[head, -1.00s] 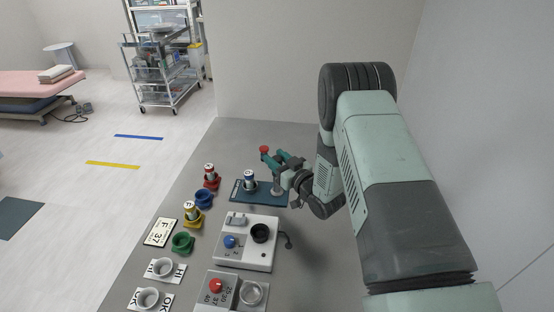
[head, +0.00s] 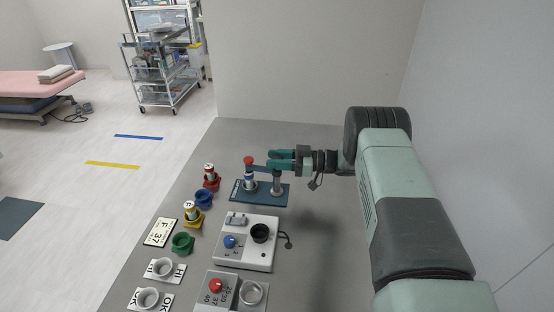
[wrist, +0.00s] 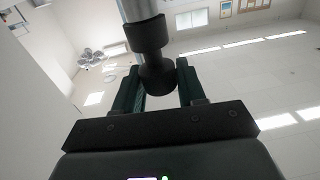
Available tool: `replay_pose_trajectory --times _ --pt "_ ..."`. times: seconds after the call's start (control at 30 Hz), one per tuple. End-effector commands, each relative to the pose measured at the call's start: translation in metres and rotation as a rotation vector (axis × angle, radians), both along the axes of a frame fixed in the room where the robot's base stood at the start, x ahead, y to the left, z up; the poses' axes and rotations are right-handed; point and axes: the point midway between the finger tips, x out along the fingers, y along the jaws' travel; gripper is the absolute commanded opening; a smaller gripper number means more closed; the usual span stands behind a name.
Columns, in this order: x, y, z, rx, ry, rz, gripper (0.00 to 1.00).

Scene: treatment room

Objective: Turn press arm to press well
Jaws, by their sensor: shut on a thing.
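The press has a blue base plate (head: 237,198), a grey post (head: 277,184) and a press arm with a red knob (head: 248,160). The red knob is above the blue-banded vial (head: 250,182) that stands upright in the press well. Whether the press arm touches the vial top I cannot tell. My gripper (head: 281,160) is at the press arm near the post top, coming from the right, and is shut on the press arm. In the wrist view a dark rounded part (wrist: 156,72) lies between the fingertips; the exact contact is unclear.
Left of the press stand a red holder (head: 211,183) with a vial, an empty blue holder (head: 204,200) and a yellow holder (head: 193,220) with a vial. A white device (head: 262,225) stands in front of the press.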

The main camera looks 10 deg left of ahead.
Motion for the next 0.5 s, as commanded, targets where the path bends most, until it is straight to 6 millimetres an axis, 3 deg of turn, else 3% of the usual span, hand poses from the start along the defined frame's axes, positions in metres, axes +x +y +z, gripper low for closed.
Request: replay_pose_trajectory --times 0.5 --pt "-0.0002 -0.0003 0.0009 0.004 0.0 0.102 0.0"
